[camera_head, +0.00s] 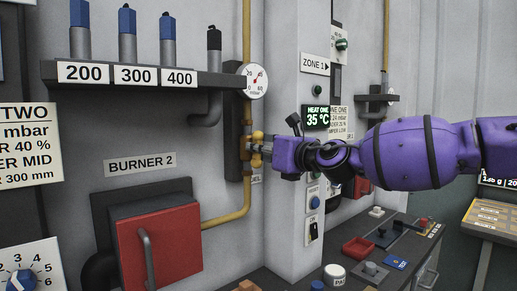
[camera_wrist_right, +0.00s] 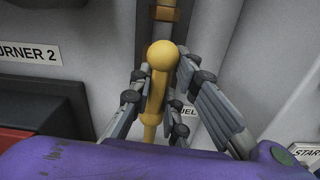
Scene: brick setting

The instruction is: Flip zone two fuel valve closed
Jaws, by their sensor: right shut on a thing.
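The yellow fuel valve (camera_head: 257,136) sits on the yellow pipe (camera_head: 247,38) right of the BURNER 2 label. My right gripper (camera_head: 264,151) reaches it from the right and covers part of it. In the right wrist view the yellow valve lever (camera_wrist_right: 157,88) with its round knob lies between the fingers of my right gripper (camera_wrist_right: 158,102), which are shut on it. The lever appears roughly in line with the pipe there, but its exact angle is hard to judge. A label ending in "UEL" (camera_wrist_right: 189,112) is partly hidden behind a finger. My left gripper is not in view.
A pressure gauge (camera_head: 254,80) is above the valve. The red burner door (camera_head: 157,249) with its handle stands out at lower left. A dark shelf (camera_head: 215,80) juts out at upper left. A wall pillar (camera_head: 284,215) and control bench (camera_head: 398,243) are to the right.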

